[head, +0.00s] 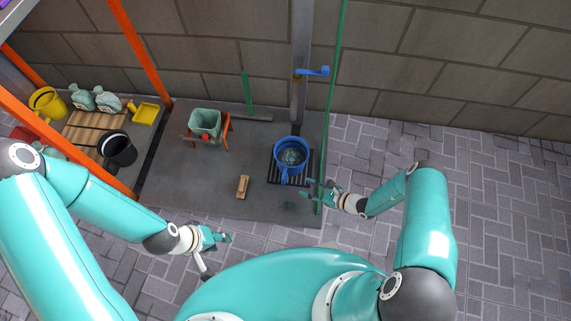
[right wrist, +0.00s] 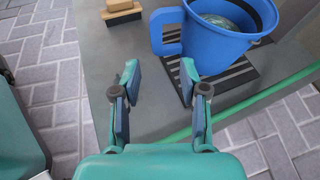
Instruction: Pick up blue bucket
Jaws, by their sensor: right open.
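The blue bucket (head: 278,161) stands upright on a dark slatted grate, below a blue tap, with what looks like water inside. In the right wrist view the bucket (right wrist: 222,50) is at the upper right, and its loop handle points left. My right gripper (head: 311,190) is just to the right and front of the bucket, apart from it. In its wrist view the right gripper (right wrist: 159,72) is open and empty, its fingertips below the handle. My left gripper (head: 222,238) is at the front, away from the bucket; its finger gap is too small to judge.
A wooden brush or block (head: 242,186) lies left of the bucket. A green pole (head: 331,100) rises close to my right gripper. A pale green bin (head: 205,122) on an orange stand is further left. The paving on the right is clear.

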